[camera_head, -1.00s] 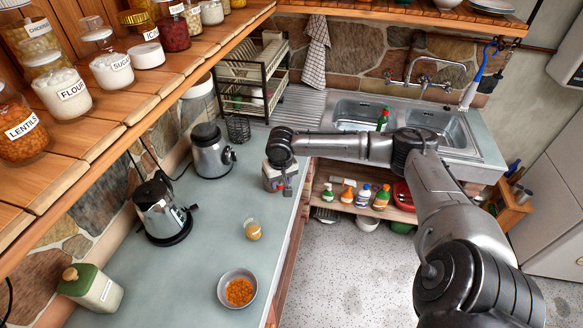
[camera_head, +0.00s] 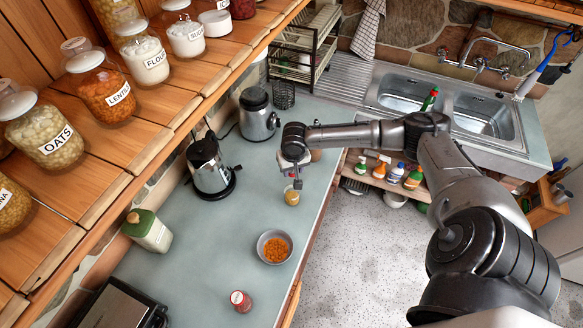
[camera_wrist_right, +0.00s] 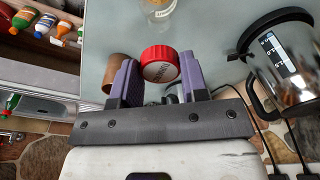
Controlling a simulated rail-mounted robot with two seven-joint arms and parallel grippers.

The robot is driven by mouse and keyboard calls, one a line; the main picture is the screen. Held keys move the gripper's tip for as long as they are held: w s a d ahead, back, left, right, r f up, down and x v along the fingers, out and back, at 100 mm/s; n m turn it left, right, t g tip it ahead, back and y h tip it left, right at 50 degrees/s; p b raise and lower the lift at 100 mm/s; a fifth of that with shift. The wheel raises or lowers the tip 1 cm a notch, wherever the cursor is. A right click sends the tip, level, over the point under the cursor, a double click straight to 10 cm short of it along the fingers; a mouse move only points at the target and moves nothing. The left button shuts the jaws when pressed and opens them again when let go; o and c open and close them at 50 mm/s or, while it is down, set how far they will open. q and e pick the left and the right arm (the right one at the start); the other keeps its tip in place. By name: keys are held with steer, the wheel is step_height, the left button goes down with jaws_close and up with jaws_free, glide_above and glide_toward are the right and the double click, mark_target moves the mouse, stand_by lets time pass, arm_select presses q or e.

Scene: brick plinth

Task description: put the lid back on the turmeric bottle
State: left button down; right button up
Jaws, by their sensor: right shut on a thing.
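My right gripper (camera_head: 296,181) is shut on a red lid (camera_wrist_right: 160,64), which sits between its two purple-grey fingers in the wrist view. Lettering shows on the lid's top. A small glass bottle (camera_head: 291,197) with yellow-brown contents stands upright and open on the counter; I take it for the turmeric bottle. In the head view the gripper is just above and behind it, apart from it as far as I can tell. In the wrist view the bottle's glass (camera_wrist_right: 159,8) is cut by the top edge, beyond the lid. My left gripper is not in view.
A bowl of orange food (camera_head: 274,246) and a red-capped jar (camera_head: 241,301) stand nearer on the counter (camera_head: 205,255). A kettle (camera_head: 211,170), a grinder-like appliance (camera_head: 258,115) and a green-topped container (camera_head: 148,231) are to the left. The shelf of jars overhangs the left side.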

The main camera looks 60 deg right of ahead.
steer(key=shift+f+b, duration=2)
steer(key=shift+b, duration=0.45)
steer(key=shift+f, duration=0.85)
steer(key=shift+p, duration=0.3)
steer(key=shift+p, duration=0.45)
